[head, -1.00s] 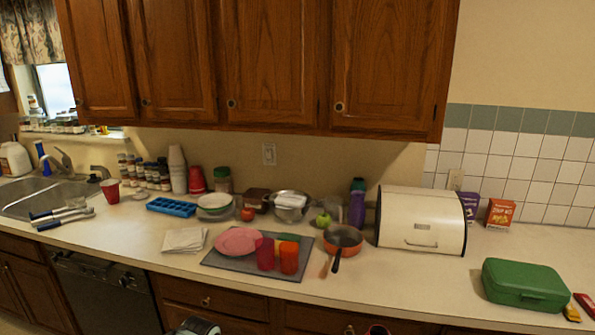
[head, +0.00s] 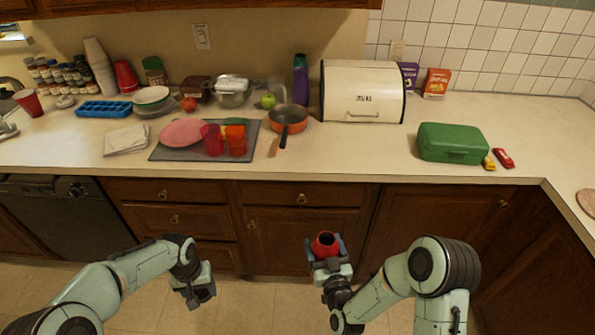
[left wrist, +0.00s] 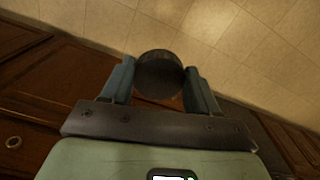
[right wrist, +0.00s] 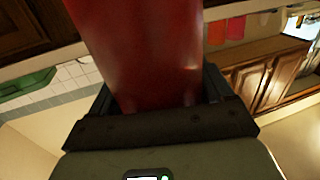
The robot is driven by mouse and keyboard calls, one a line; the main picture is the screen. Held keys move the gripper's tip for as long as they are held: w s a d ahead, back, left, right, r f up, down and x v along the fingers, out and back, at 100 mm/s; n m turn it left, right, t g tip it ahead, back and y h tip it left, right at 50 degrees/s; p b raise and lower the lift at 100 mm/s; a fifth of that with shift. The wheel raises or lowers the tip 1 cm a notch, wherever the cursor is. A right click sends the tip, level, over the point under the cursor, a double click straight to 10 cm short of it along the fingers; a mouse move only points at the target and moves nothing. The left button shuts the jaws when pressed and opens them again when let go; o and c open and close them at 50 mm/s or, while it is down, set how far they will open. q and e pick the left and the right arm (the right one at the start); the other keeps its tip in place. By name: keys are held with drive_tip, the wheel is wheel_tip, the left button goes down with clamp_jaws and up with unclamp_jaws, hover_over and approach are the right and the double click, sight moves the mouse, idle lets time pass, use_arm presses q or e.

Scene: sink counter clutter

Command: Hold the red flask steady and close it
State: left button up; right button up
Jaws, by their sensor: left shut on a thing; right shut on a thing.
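The red flask (head: 325,243) is upright in front of the cabinets, with a dark open mouth at its top. My right gripper (head: 324,250) is shut on it, one finger on each side. Its red body also fills much of the right wrist view (right wrist: 140,50). My left gripper (head: 203,295) is off to the left and lower, apart from the flask. In the left wrist view it is shut on a dark round piece (left wrist: 160,75), which looks like a cap.
The counter behind holds a grey mat (head: 185,154) with a pink plate and cups, an orange pan (head: 288,117), a cream bread box (head: 362,92) and a green case (head: 450,143). The space between my grippers is clear.

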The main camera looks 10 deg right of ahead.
drive_tip(key=w+a+f+n+g+y, duration=0.1)
drive_tip(key=a+f+n+g+y, duration=0.1)
drive_tip(key=a+n+y, duration=0.2)
drive_tip(key=w+a+f+n+g+y, duration=0.1)
drive_tip(key=a+n+g+y, duration=0.1)
drive_tip(key=a+n+y, duration=0.2)
drive_tip(key=a+y, duration=0.3)
drive_tip(key=a, duration=0.2)
drive_tip(key=shift+a+f+y, duration=0.25)
drive_tip(key=shift+f+y, duration=0.05)
drive_tip(key=shift+f, duration=0.1)
use_arm(q)
drive_tip(key=w+d+r+m, duration=0.2)
drive_tip(key=d+r+m, duration=0.1)
drive_tip(key=d+r, duration=0.5)
drive_tip(key=w+d+r+m, duration=0.2)
drive_tip(key=d+r+m, duration=0.2)
drive_tip(key=d+r, duration=0.4)
drive_tip(key=d, duration=0.6)
drive_tip(key=shift+r, duration=0.15)
drive_tip(key=shift+w+a, duration=0.1)
drive_tip(key=shift+f, duration=2)
drive_tip(key=shift+f, duration=0.1)
drive_tip(key=shift+f, duration=0.8)
